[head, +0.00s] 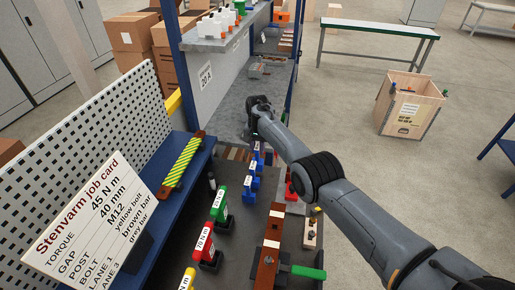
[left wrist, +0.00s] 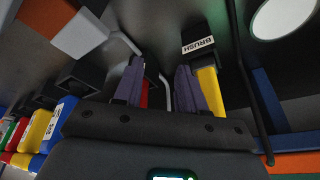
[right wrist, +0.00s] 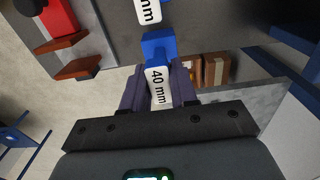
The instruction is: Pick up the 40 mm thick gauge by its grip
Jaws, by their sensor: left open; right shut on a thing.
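The 40 mm thick gauge has a blue body (right wrist: 157,47) and a white grip (right wrist: 157,86) marked "40 mm" in the right wrist view. My right gripper (right wrist: 158,88) is shut on that grip, one finger on each side. In the head view my right gripper (head: 256,118) is over the far end of the dark bench, beyond a row of blue gauges (head: 250,183); which one is held is hard to tell there. My left gripper (left wrist: 158,88) is open and empty in the left wrist view, and is out of the head view.
Another white "mm" grip (right wrist: 148,11) is close to the held gauge. Green and red "N m" tools (head: 213,237) stand on the bench beside a brown bar (head: 268,262). The job card (head: 98,213) reads GAP 40 mm. A yellow brush (left wrist: 209,88) is near my left gripper.

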